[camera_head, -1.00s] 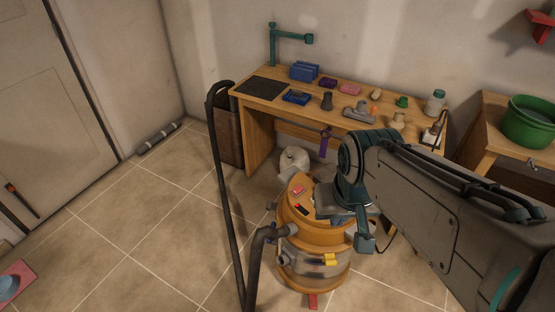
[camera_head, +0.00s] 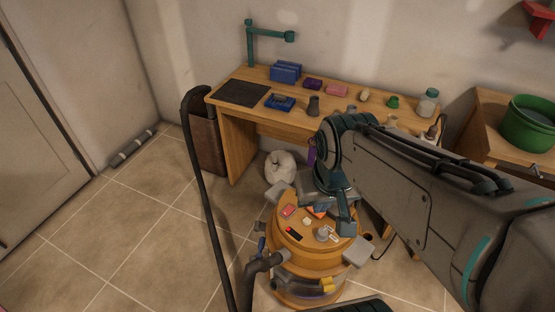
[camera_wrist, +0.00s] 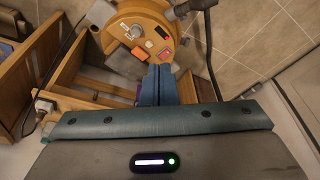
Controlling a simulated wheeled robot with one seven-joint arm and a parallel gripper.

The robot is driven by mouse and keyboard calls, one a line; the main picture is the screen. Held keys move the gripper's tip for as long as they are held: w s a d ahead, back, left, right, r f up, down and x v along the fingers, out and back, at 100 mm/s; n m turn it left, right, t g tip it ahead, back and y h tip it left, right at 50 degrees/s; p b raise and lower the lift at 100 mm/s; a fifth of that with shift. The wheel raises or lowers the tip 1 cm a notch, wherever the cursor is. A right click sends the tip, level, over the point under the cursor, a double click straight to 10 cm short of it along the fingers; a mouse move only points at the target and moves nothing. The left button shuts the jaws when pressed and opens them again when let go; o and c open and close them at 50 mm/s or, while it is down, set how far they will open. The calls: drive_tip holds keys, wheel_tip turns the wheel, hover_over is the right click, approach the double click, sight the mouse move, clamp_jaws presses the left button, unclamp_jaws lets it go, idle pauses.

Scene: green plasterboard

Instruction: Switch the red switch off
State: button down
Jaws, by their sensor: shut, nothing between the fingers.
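The orange vacuum (camera_head: 318,252) stands on the floor, its round top carrying several small controls. A pinkish-red piece (camera_head: 288,211) and an orange-red piece (camera_wrist: 139,54) sit on the same top, beside a grey knob (camera_wrist: 137,31). I cannot tell the switch's position. My gripper (camera_head: 345,230) is shut and empty, above the right side of the top. In the wrist view its blue fingers (camera_wrist: 158,70) point toward the top's edge, apart from the switch.
A black hose (camera_head: 204,190) rises left of the vacuum. A wooden workbench (camera_head: 238,140) with small items stands behind it, and a white sack (camera_head: 280,166) lies under the bench. A green pot (camera_head: 528,125) is at right.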

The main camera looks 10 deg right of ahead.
drive_tip(key=n+g+h+b, duration=0.1)
drive_tip(key=n+g+b, duration=0.1)
drive_tip(key=n+b, duration=0.65)
hover_over(290, 208)
drive_tip(key=s+a, duration=0.1)
drive_tip(key=a, duration=0.1)
wheel_tip(290, 208, down, 21)
drive_tip(key=shift+s+d+r+m, duration=0.1)
drive_tip(key=shift+d+m, duration=0.1)
drive_tip(key=shift+m, duration=0.25)
drive_tip(key=f, duration=0.4)
drive_tip(key=d+f+b, duration=0.1)
drive_tip(key=f, duration=0.4)
drive_tip(key=w+f+b, duration=0.1)
drive_tip(key=f, duration=0.4)
drive_tip(key=shift+d, duration=0.2)
